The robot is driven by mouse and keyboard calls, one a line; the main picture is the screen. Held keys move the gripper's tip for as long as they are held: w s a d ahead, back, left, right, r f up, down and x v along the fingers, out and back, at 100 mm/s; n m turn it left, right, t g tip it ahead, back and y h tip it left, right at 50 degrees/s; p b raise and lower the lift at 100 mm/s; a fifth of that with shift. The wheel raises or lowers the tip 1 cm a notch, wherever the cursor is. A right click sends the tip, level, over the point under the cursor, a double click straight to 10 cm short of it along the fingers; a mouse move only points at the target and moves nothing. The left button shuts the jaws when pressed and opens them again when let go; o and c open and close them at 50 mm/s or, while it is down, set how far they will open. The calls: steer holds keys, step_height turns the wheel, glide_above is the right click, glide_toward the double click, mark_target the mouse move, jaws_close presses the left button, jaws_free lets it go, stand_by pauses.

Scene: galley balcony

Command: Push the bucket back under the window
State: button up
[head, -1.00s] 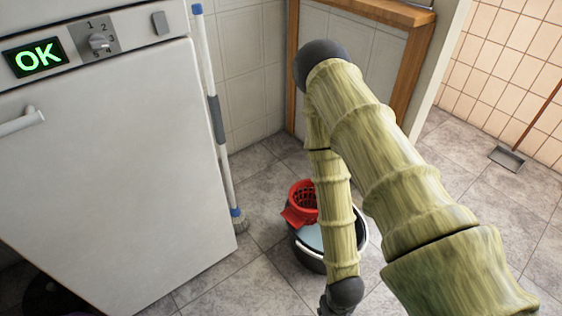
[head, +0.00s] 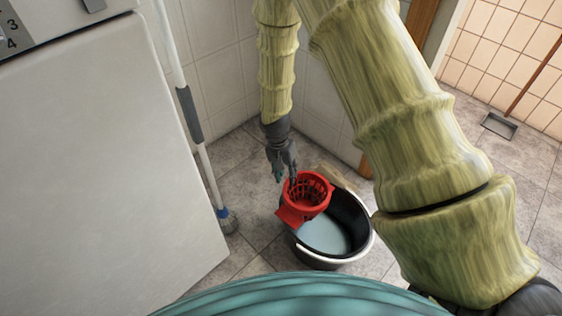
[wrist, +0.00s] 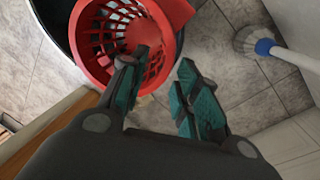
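The black bucket (head: 352,222) stands upright on the floor, with pale water inside and a white handle (head: 330,260) along its near rim. A red wringer basket (head: 305,195) sits on its far left side; it also shows in the wrist view (wrist: 100,45), with a dark part of the bucket (wrist: 55,22) behind it. My gripper (head: 280,178) points down at the far side of the bucket, just beyond the wringer. In the wrist view, its fingers (wrist: 160,68) are apart and empty, one overlapping the wringer. I cannot tell if they touch. No window is visible.
Tiled walls (head: 225,80) meet behind the gripper. A wooden post (head: 420,35) and a dustpan (head: 499,125) are to the right.

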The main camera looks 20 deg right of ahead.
mark_target(289, 186)
steer(key=f+b, duration=0.1)
steer(key=f, duration=0.2)
steer(key=d+f+b, duration=0.1)
steer(key=f, duration=0.2)
steer(key=f+b, duration=0.1)
steer(key=f, duration=0.2)
steer(key=shift+w+d+f, duration=0.2)
steer(key=shift+w+d, duration=0.15)
jaws_close()
